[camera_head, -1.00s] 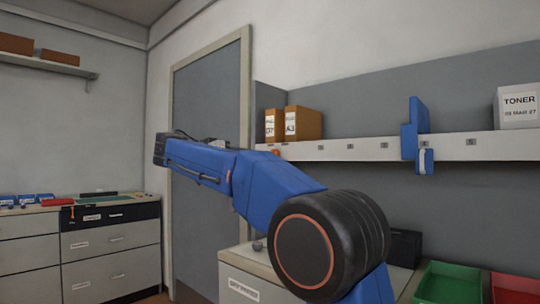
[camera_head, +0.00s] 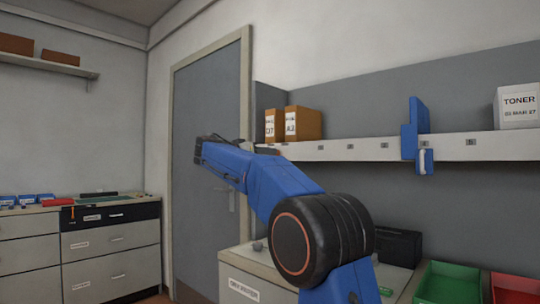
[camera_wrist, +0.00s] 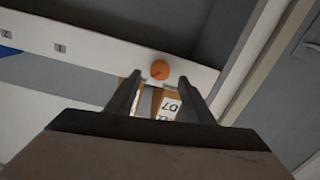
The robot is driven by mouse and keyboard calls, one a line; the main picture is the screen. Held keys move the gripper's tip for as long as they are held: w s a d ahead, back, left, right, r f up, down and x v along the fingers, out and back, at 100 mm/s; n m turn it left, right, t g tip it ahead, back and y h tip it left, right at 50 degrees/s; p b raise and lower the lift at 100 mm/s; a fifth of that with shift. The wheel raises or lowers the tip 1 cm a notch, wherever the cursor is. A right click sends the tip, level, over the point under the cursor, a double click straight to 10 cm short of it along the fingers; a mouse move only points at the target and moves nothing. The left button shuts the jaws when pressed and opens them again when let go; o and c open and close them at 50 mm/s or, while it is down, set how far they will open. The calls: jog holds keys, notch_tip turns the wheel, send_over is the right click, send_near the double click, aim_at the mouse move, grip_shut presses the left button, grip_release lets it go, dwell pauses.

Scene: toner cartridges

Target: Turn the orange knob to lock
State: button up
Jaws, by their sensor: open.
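The orange knob (camera_wrist: 160,69) shows in the wrist view, on the white front edge of the shelf (camera_wrist: 100,48). It has a small dark mark on its face. My gripper (camera_wrist: 161,82) is open, with its two dark fingers to the left and right of the knob's line. The knob lies just beyond the fingertips, and nothing is between the fingers. I cannot tell whether they touch it. In the head view the knob is hidden, with dark parts of my arm in front of the shelf's left end.
Brown labelled boxes (camera_head: 304,123) stand on the shelf (camera_head: 440,147) near its left end. A blue bracket-like piece (camera_head: 416,130) and a white toner box (camera_head: 517,107) are further right. A grey door (camera_head: 195,110) is left. Green (camera_head: 452,283) and red (camera_head: 515,288) bins are below.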

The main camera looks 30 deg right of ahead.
jog(key=x, duration=0.4)
jog(key=shift+d, duration=0.1)
jog(key=c, duration=1)
